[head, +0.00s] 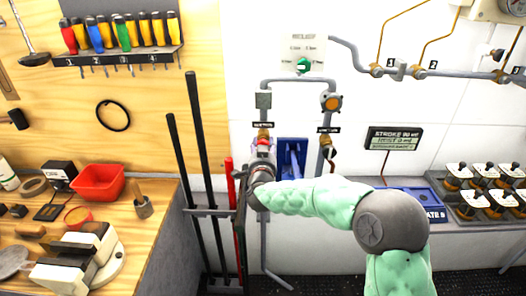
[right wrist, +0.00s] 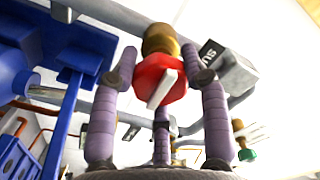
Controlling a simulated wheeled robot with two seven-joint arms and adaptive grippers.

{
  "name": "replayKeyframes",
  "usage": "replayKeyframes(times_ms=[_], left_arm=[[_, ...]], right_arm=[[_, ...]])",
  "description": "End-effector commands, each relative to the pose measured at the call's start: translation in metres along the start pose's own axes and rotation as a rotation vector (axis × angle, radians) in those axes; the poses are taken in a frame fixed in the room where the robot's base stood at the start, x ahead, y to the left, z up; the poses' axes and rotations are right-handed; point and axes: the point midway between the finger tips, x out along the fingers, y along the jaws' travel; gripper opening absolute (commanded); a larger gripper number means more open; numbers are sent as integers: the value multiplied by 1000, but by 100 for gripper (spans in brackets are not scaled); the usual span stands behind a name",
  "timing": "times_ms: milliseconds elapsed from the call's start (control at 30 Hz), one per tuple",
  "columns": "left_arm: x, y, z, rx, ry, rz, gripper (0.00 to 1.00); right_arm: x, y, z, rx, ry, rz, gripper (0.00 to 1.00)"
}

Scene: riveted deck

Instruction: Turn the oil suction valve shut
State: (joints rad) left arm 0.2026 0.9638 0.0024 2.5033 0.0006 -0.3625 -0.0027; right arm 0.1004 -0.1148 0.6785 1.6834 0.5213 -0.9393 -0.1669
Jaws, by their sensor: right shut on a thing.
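The valve's red knob (right wrist: 172,75) with a white pointer bar sits on a brass body (right wrist: 160,38) in the right wrist view. A dark label beside it starts with "SU". My right gripper (right wrist: 165,82) has its purple fingers around the red knob and is shut on it. In the head view my right gripper (head: 262,160) reaches to the valve on the left pipe, and the knob (head: 264,144) is mostly hidden by it. The pointer is tilted in the wrist view. My left gripper is not in view.
A similar valve (head: 327,141) stands on the right-hand pipe. A green knob (head: 303,64) is on the panel above. A blue bracket (head: 291,152) is close right of my gripper. Tall bars (head: 203,150) stand close left, beside a cluttered wooden bench (head: 160,215).

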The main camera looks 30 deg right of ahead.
Motion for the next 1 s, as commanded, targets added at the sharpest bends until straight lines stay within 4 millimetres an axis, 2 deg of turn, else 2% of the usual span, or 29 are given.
replayKeyframes(times_ms=[33,667,700,767,1000], left_arm=[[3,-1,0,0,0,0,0],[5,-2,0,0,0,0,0],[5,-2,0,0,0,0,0],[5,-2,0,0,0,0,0],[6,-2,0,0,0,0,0]], right_arm=[[2,-3,-8,21,18,-5,13],[2,-3,-11,68,21,-4,13],[2,-3,-11,68,21,-4,51],[2,-3,-11,68,21,-4,68],[1,-1,-6,65,11,-1,70]])
